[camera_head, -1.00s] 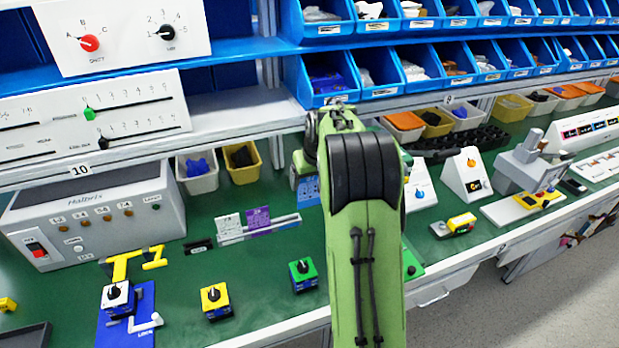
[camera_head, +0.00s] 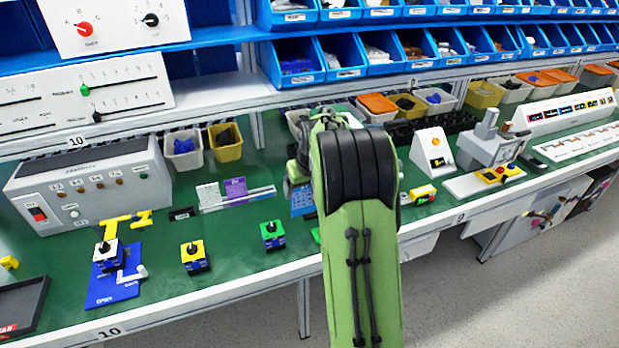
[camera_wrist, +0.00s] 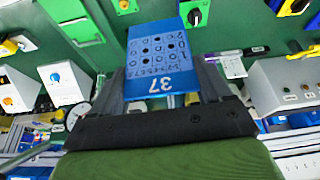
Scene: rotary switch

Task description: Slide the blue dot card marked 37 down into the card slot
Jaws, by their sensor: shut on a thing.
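The blue dot card marked 37 (camera_wrist: 160,55) is between the fingers of my gripper (camera_wrist: 165,100), which is shut on it. Its number reads upside down in the wrist view. In the head view, a blue card (camera_head: 303,200) shows just left of my arm, which hides most of my gripper. A pale slotted rail (camera_head: 250,199) lies on the green bench, left of the blue card and apart from it. A grey-white card (camera_head: 209,196) and a purple card (camera_head: 236,188) stand at the rail. I cannot tell whether the rail is the card slot.
A green switch (camera_head: 272,235) and a yellow switch (camera_head: 194,257) stand in front of the rail. A small black block (camera_head: 181,213) lies to its left. Bins (camera_head: 225,142) stand behind. A grey control box (camera_head: 95,180) is at left.

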